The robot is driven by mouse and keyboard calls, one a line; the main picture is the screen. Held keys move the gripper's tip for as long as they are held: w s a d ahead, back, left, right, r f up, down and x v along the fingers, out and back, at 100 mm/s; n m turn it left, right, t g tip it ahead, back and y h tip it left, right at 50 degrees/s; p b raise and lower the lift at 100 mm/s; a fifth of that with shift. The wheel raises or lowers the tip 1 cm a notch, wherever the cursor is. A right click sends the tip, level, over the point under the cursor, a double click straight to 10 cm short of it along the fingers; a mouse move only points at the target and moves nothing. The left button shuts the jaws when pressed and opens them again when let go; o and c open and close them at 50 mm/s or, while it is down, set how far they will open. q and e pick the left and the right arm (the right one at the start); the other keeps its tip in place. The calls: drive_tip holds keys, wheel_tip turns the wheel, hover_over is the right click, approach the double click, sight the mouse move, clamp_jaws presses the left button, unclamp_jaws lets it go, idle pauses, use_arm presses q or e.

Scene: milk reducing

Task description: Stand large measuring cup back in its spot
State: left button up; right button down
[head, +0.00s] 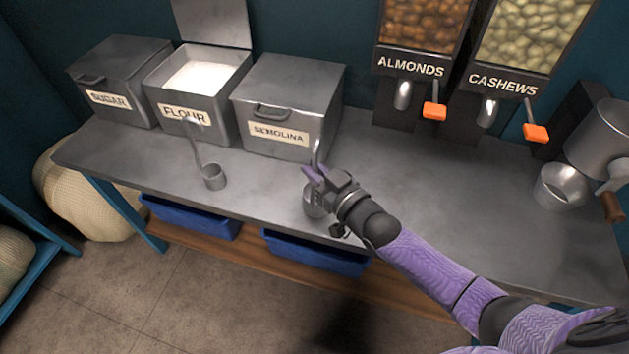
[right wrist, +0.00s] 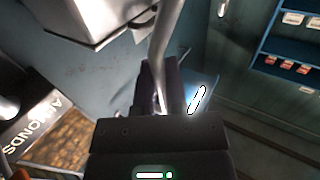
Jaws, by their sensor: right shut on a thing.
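My right gripper (head: 316,174) is shut on the upright handle of a metal measuring cup (head: 312,206), in front of the semolina box near the table's front edge. The cup's bowl is partly hidden behind my gripper, and I cannot tell whether it touches the table. In the right wrist view the long grey handle (right wrist: 166,35) runs down between the dark fingers (right wrist: 160,92). Another long-handled metal cup (head: 213,178) stands upright on the table to the left, in front of the flour box. My left gripper is not in view.
The sugar box (head: 117,75) and semolina box (head: 287,98) are closed; the flour box (head: 203,112) has its lid up. Almond (head: 414,68) and cashew (head: 503,85) dispensers stand at the back. A metal pan (head: 562,188) is at right. The metal table (head: 450,190) is clear in the middle.

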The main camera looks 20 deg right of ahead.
drive_tip(key=shift+f, duration=0.6)
drive_tip(key=shift+r, duration=0.15)
drive_tip(key=c, duration=0.7)
unclamp_jaws()
drive_tip(key=shift+c, duration=0.2)
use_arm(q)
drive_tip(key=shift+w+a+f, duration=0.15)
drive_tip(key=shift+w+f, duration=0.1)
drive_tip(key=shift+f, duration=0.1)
use_arm(e)
drive_tip(key=shift+o, duration=0.3)
